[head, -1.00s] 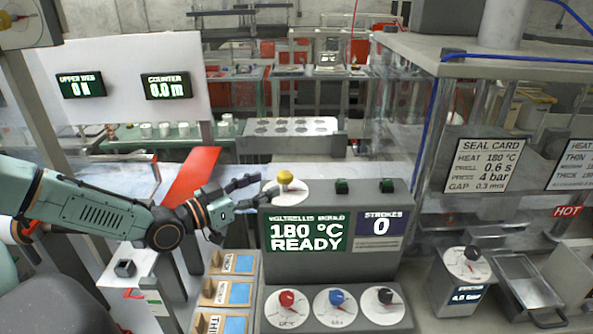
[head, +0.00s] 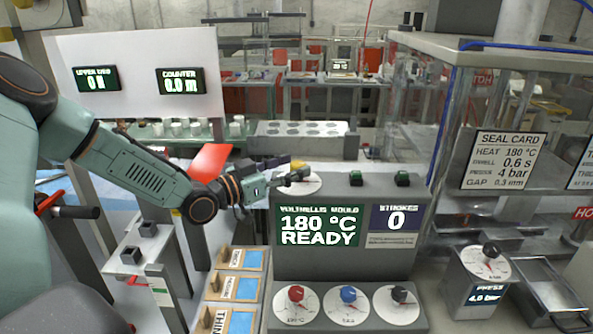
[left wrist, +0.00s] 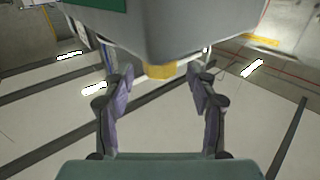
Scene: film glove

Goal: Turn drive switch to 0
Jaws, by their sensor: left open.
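A yellow knob (head: 298,164) sits on a white round dial (head: 312,185) at the top left of the grey console. The lettering on the dial is too small to read, so I cannot tell which position it points to. My left gripper (head: 289,169) is open, with its fingers at the knob and hiding part of it. In the left wrist view the yellow knob (left wrist: 160,71) shows between the spread fingers, a little beyond their tips (left wrist: 161,88). I see no contact. My right gripper is not in view.
The console display (head: 318,225) reads 180 °C READY. Red (head: 296,293), blue (head: 348,294) and black (head: 399,294) knobs sit below it. Two green buttons (head: 356,178) (head: 402,178) stand right of the dial. A press box (head: 478,275) stands further right.

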